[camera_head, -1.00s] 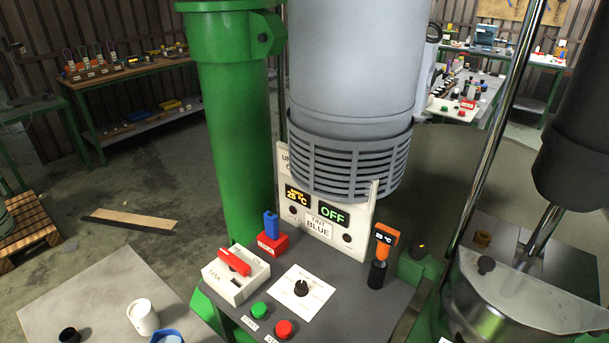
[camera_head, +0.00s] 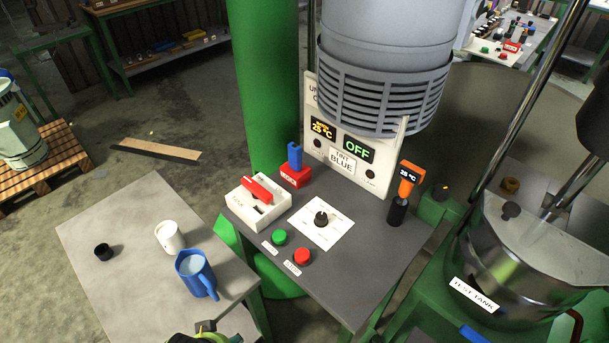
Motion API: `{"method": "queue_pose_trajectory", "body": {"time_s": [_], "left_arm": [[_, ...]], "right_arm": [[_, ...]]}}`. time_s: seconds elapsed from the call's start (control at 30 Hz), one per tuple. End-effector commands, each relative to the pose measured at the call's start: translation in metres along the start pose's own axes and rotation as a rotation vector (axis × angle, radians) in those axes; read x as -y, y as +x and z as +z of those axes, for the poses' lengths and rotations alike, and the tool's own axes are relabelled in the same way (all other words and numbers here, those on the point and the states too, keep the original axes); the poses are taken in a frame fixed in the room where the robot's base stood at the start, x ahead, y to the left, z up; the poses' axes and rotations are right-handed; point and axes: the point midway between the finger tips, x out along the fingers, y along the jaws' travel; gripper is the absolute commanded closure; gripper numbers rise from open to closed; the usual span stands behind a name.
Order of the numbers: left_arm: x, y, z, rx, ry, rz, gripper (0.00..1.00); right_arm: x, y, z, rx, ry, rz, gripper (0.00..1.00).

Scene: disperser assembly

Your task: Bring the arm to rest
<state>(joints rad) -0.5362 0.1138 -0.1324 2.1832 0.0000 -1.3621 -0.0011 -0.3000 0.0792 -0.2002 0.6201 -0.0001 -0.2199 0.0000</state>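Neither of my grippers shows in the head view, and no arm of mine can be made out. The dark control table (camera_head: 372,262) is in the middle, with a green button (camera_head: 279,237), a red button (camera_head: 302,256) and a black dial (camera_head: 321,218) on a white plate. A white switch box (camera_head: 247,213) with a red lever (camera_head: 257,190) stands at its left. A blue handle (camera_head: 294,157) stands upright in a red block (camera_head: 295,176). The display panel (camera_head: 341,160) reads 25 °C, OFF and TINT BLUE.
A grey side table (camera_head: 125,240) holds a black cap (camera_head: 103,251), a white cup (camera_head: 169,237) and a blue jug (camera_head: 196,273). An orange-and-black thermometer (camera_head: 403,192) stands right of the dial. A steel test tank (camera_head: 520,255) is at right. A plank (camera_head: 157,150) lies on the floor.

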Motion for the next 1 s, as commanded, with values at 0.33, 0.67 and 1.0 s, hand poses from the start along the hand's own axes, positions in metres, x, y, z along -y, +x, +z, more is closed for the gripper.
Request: {"method": "queue_pose_trajectory", "body": {"time_s": [0.33, 0.67, 1.0], "left_arm": [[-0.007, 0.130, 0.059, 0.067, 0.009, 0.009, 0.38], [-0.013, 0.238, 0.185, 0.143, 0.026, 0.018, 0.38], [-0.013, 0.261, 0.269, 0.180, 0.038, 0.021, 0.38]], "right_arm": [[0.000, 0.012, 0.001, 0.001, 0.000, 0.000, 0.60], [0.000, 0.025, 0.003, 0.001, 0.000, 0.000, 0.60], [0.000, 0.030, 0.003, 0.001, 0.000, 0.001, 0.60]]}}
